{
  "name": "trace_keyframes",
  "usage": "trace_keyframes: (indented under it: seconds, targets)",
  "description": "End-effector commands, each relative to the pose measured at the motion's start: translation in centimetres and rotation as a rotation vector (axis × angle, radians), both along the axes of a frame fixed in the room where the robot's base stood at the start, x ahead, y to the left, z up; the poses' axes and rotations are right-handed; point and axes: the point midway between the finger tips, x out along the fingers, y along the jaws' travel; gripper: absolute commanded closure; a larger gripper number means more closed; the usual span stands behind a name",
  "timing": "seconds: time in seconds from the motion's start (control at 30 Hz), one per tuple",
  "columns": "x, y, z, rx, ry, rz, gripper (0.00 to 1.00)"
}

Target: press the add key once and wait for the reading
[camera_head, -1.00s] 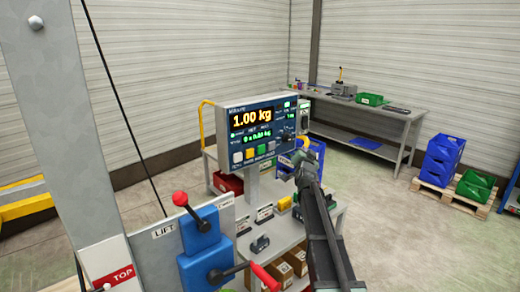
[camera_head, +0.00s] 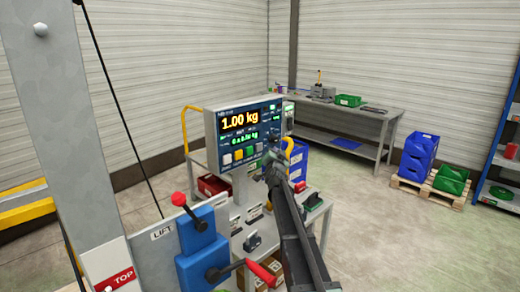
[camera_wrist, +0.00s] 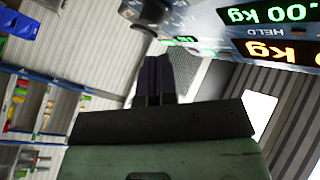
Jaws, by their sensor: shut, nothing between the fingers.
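The weighing indicator (camera_head: 240,132) stands on a post in the head view. Its main line reads 1.00 kg, with a smaller green line below that is too blurred to read surely. A row of keys runs along its lower edge: a white key (camera_head: 226,159), a yellow key (camera_head: 238,155), a green key (camera_head: 250,152) and a greyish key at the right. Their labels are too small to tell which is add. My gripper (camera_head: 272,170) is shut and empty, just below and right of the row. In the wrist view its fingers (camera_wrist: 155,80) are together; HELD shows on the display (camera_wrist: 268,32).
A blue lever box (camera_head: 203,245) with red-knobbed levers stands front left, beside a grey column (camera_head: 75,120). A workbench (camera_head: 350,115) stands at the back. Blue crates (camera_head: 418,155) sit on a pallet to the right. Floor between them is clear.

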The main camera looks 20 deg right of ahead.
Motion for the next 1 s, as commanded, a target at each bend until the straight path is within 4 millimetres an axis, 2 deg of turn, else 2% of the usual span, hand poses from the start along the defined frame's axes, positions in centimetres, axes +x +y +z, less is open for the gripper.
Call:
trace_keyframes:
  seconds: [0.1,0.33,1.0]
  targets:
    - [1.9,0.7,0.0,0.001,0.000,0.002,1.00]
    - [3.9,1.6,0.0,0.000,0.000,0.000,1.00]
    - [4.1,1.8,0.0,0.000,0.000,0.000,1.00]
